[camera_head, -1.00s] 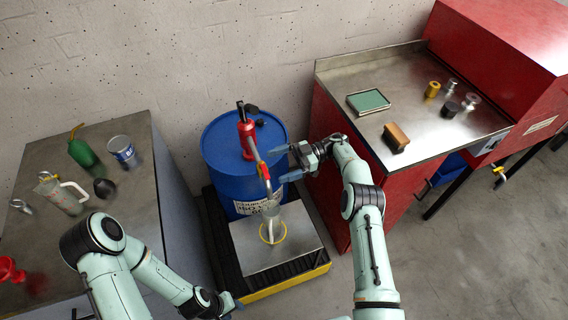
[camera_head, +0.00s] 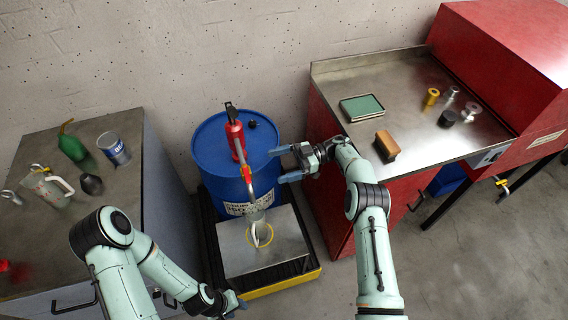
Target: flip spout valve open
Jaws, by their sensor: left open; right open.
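A blue drum (camera_head: 209,153) stands against the wall with a red hand pump (camera_head: 234,131) on its top. The pump's spout (camera_head: 246,172) slopes down toward the front, and a small red part that may be the valve shows on it. A clear container (camera_head: 256,223) stands under the spout on a metal plate (camera_head: 234,262). My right gripper (camera_head: 281,165) is open and empty, just right of the spout and apart from it. My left gripper (camera_head: 240,303) is low at the front of the plate; its fingers are small in view and hold nothing visible.
The left bench (camera_head: 122,205) holds a green oil can (camera_head: 72,147), a tin (camera_head: 114,149), a jug (camera_head: 48,186) and a dark object (camera_head: 91,184). The right metal-topped bench (camera_head: 345,82) holds a green-topped tray (camera_head: 362,107), a brown block (camera_head: 387,145) and several small cylinders.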

